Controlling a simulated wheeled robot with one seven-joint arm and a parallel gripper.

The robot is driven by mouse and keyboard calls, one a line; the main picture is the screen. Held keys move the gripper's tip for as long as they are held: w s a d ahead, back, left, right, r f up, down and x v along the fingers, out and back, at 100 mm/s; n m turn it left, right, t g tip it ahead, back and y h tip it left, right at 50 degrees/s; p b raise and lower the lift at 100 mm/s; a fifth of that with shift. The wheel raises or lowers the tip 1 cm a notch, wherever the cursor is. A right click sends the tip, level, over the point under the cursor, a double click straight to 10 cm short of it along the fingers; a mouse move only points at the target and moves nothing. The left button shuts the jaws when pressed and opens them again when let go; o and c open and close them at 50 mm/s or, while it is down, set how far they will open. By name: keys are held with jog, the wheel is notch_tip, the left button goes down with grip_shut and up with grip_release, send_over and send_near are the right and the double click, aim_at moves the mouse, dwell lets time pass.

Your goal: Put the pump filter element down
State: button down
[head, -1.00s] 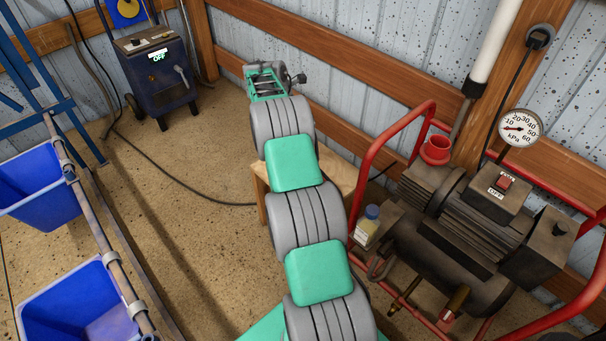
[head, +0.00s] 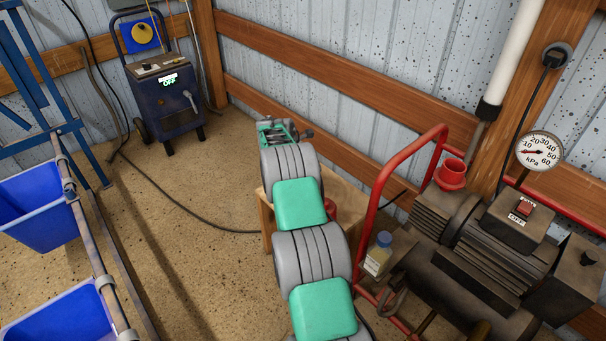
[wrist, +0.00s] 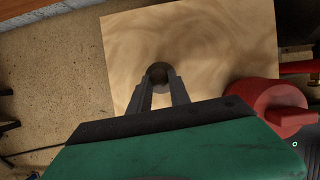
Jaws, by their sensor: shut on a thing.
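My gripper (wrist: 159,88) is shut on a small dark round-ended thing, the pump filter element (wrist: 160,70), held between its fingertips in the wrist view. Pale wood of a small stool top (wrist: 215,50) lies behind and beneath it. I cannot tell whether the element touches the wood. In the head view my gripper (head: 282,133) is at the far end of my arm, which covers part of the wooden stool (head: 347,203). The element cannot be made out there.
A red round part (wrist: 275,108) sits at the stool's right side in the wrist view. A red-framed pump (head: 480,235) with a red cup (head: 452,174) and a small bottle (head: 378,254) stands right. Blue bins (head: 38,205) are left, a blue machine (head: 165,95) behind.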

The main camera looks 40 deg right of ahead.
jog(key=shift+f, duration=0.1)
jog(key=c, duration=1.2)
grip_release()
jog(key=s+a+r+m+t+y+p, duration=0.1)
jog(key=a+r+m+p, duration=0.1)
jog(key=a+r, duration=0.7)
jog(key=s+a+r+m+p, duration=0.1)
jog(key=s+a+r+m, duration=0.15)
jog(key=a+r, duration=0.6)
jog(key=s+a+r+m+y, duration=0.1)
jog(key=s+a+r+m, duration=0.5)
jog(key=a, duration=0.3)
jog(key=s+a+f+m+t+y, duration=0.1)
jog(key=s+a+f+m+y, duration=0.1)
jog(key=s+a+m, duration=0.6)
jog(key=s+a+f, duration=0.1)
jog(key=s+a, duration=0.5)
jog(key=s, duration=0.4)
jog(key=shift+a+m+y, duration=0.25)
jog(key=shift+m+y, duration=0.05)
jog(key=shift+m, duration=0.05)
